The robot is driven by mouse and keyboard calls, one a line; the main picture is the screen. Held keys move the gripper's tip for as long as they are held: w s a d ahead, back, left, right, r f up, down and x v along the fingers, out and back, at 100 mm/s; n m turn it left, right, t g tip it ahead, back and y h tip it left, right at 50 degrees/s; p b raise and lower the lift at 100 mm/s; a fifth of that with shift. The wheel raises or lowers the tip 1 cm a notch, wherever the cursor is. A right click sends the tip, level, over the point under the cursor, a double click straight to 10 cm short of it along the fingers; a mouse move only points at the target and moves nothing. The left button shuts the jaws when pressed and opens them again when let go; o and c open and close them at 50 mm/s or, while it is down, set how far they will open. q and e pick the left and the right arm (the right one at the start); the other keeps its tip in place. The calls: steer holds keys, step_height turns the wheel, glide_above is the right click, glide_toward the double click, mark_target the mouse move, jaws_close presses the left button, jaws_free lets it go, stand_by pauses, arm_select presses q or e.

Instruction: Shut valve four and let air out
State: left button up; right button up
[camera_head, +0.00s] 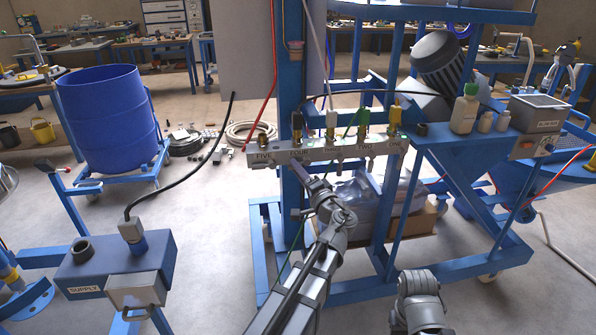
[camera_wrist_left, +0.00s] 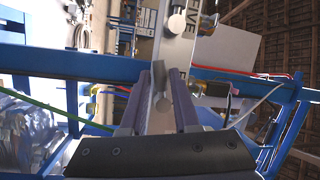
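The silver valve manifold (camera_head: 330,148) carries labels FIVE, FOUR, TWO and ONE that I can read. The FOUR station (camera_head: 298,152) has a dark fitting (camera_head: 297,125) on top. My left gripper (camera_head: 308,180) is just below and in front of it, with its arm coming up from below. Contact is unclear. A similar knob (camera_wrist_left: 176,24) sits by FIVE. My right gripper is out of view.
A blue post (camera_head: 291,60) stands behind the manifold. A red hose (camera_head: 268,80) and black hose hang nearby. A SUPPLY box (camera_head: 110,272) stands lower left, a blue drum (camera_head: 108,115) behind it. Bottles (camera_head: 465,108) and a control box (camera_head: 538,112) stand right.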

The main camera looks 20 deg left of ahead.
arm_select(q)
jaws_close()
steer(key=m, duration=0.1)
steer(key=m+t, duration=0.1)
steer(key=m, duration=0.1)
steer(key=shift+r+b, duration=0.4)
steer(key=shift+o, duration=2)
jaws_free()
